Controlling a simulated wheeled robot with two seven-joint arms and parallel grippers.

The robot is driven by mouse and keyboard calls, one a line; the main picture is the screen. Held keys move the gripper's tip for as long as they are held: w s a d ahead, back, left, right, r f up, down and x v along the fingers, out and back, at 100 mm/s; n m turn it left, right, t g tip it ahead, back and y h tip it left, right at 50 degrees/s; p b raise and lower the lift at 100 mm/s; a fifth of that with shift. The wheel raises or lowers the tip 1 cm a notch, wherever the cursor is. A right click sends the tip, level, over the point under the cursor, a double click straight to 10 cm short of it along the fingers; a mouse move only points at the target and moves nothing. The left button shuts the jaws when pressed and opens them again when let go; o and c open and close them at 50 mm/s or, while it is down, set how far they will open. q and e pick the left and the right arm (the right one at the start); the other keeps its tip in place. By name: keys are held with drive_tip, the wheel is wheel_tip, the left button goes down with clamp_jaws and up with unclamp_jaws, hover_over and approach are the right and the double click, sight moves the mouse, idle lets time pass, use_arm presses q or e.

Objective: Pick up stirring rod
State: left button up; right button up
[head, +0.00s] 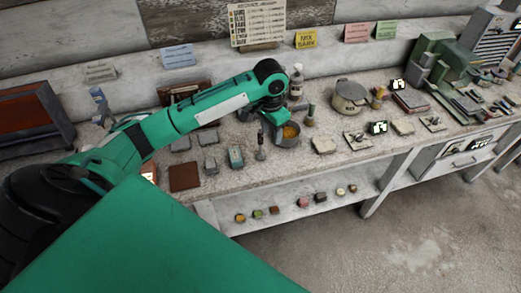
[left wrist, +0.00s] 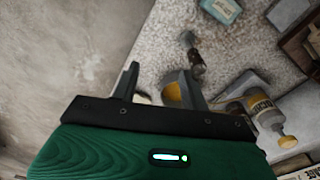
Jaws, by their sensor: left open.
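A small dark upright tool with a thin shaft (head: 261,149) stands on the bench just in front of a metal pot (head: 293,141); it may be the stirring rod, but I cannot tell for sure. The same tool seems to show in the left wrist view (left wrist: 195,58), beyond the fingertips. The pot holds something orange (head: 290,131); in the left wrist view, the orange (left wrist: 172,92) is partly hidden by a finger. My right gripper is not in view.
A white-capped bottle (head: 297,82) stands behind the pot. A lidded round pot (head: 348,97) and green machine (head: 440,65) are to the right. A lower shelf (head: 310,217) holds several small pieces.

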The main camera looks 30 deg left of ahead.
sight(261, 136)
use_arm(q)
drive_tip(key=w+a+r+n, duration=0.1)
drive_tip(key=w+a+r, duration=0.1)
drive_tip(key=a+r, duration=0.3)
drive_tip(key=shift+g, duration=0.3)
drive_tip(key=f, duration=0.2)
drive_tip(key=f+p, duration=0.1)
drive_tip(key=f, duration=0.2)
drive_tip(key=f+p, duration=0.1)
drive_tip(key=f, duration=0.2)
drive_tip(key=shift+w+a, duration=0.15)
drive_tip(key=shift+w, duration=0.1)
wheel_tip(261, 136, down, 5)
drive_tip(key=shift+a+r+p, duration=0.1)
drive_tip(key=shift+p, duration=1.15)
drive_tip(key=shift+f, duration=0.3)
drive_tip(key=c, duration=0.9)
drive_tip(key=shift+w, duration=0.1)
clamp_jaws()
drive_tip(key=shift+r, duration=0.1)
